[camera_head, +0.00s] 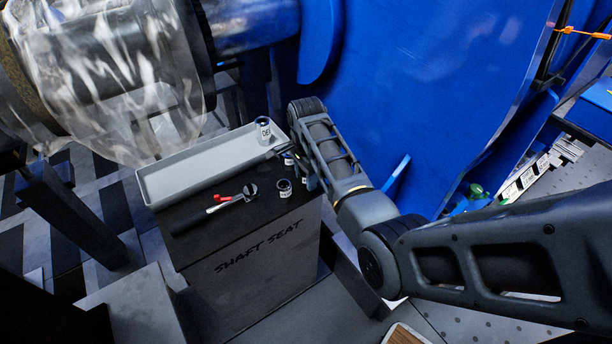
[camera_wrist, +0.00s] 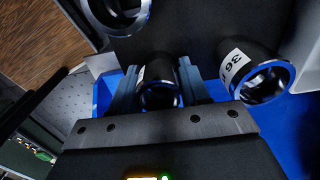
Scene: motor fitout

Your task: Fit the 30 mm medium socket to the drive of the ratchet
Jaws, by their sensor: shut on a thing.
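My gripper (camera_wrist: 160,88) is shut on a dark socket (camera_wrist: 158,94), with one finger on each side of it. A white label shows at the socket's edge, but I cannot read its size. In the head view my gripper (camera_head: 287,154) is low at the right edge of the stand top, mostly hidden by the arm. The ratchet (camera_head: 216,205), with a black handle and a red part near its head, lies on the stand top in front of the tray, apart from my gripper. Its drive is too small to make out.
Another socket (camera_head: 284,187) stands nearer the front edge. A long grey tray (camera_head: 160,190) lies along the back of the stand marked SHAFT SEAT (camera_head: 255,245). A blue housing rises behind.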

